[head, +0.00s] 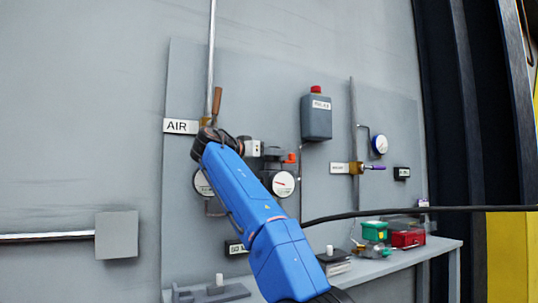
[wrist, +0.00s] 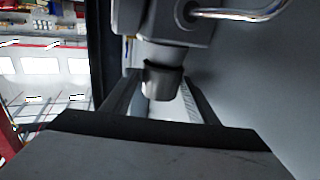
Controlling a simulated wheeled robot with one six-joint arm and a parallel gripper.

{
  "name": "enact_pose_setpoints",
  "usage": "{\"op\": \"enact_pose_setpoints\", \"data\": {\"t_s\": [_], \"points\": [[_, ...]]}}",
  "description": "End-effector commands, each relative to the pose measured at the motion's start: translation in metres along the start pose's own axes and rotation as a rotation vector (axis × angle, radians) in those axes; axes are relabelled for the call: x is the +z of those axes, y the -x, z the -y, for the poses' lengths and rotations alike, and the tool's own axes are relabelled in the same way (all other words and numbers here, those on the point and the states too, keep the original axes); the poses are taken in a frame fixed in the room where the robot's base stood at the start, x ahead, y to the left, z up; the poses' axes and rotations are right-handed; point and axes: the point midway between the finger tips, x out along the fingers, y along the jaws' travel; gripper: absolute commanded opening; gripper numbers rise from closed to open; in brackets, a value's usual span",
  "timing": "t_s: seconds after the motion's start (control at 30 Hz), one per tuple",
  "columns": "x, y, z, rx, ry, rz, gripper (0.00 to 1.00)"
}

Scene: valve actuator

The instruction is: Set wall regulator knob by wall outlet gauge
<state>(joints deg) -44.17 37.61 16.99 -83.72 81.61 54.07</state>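In the wrist view, a dark round knob (wrist: 162,81) hangs below a grey regulator body (wrist: 165,22). The two fingers of my gripper (wrist: 161,92) stand apart, one on each side of the knob. I cannot tell whether they touch it. In the head view, my blue arm reaches up to the wall panel and hides part of the regulator (head: 272,154). A round white gauge (head: 284,184) with a red mark sits just below the regulator. A second gauge (head: 201,184) is partly hidden behind my arm. The readings are too small to tell.
An AIR sign (head: 180,126) and vertical pipe (head: 211,50) are at the panel's left. A grey bottle (head: 316,118), blue-rimmed gauge (head: 379,145) and purple-handled valve (head: 372,167) are right. A shelf (head: 425,253) below holds green (head: 374,231) and red boxes (head: 408,238). A dark cable crosses right.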

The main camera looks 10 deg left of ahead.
Motion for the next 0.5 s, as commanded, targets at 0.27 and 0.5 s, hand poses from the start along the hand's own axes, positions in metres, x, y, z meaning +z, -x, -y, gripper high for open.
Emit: {"op": "enact_pose_setpoints", "data": {"t_s": [0.27,0.5], "points": [[-0.0009,-0.0003,0.0018,-0.006,-0.001,-0.005,0.64],[-0.0022,-0.0001,0.0008,-0.022,0.0,-0.007,0.64]]}}
